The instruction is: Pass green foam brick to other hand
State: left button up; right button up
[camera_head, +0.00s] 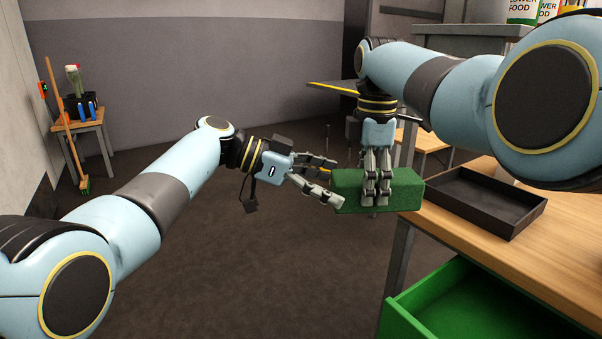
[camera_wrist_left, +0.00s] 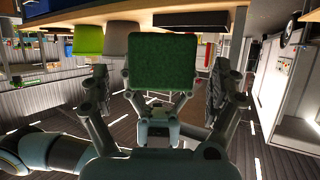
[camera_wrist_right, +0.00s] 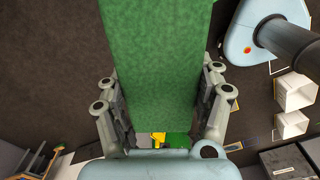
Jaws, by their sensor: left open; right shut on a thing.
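The green foam brick (camera_head: 349,190) is held level in the air by my right gripper (camera_head: 377,203), which is shut on it from above near its middle. The brick also shows in the left wrist view (camera_wrist_left: 166,62) and the right wrist view (camera_wrist_right: 160,60). My left gripper (camera_head: 333,182) is open at the brick's left end, its fingers spread to either side of that end. In the left wrist view, the brick's end face sits between the open fingers of the left gripper (camera_wrist_left: 170,85). I cannot tell whether those fingers touch it.
A wooden table (camera_head: 470,228) stands at the right with a black tray (camera_head: 520,222) on it. An open green drawer (camera_head: 410,317) juts out below. A small wooden stand (camera_head: 88,124) is at the far left. The floor below the brick is clear.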

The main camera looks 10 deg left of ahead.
pick_arm(q)
jog(key=shift+x, duration=1.6)
jog(key=c, duration=1.2)
jog(key=shift+o, duration=0.2)
pick_arm(e)
jog(key=o, duration=1.1)
jog(key=shift+c, duration=0.2)
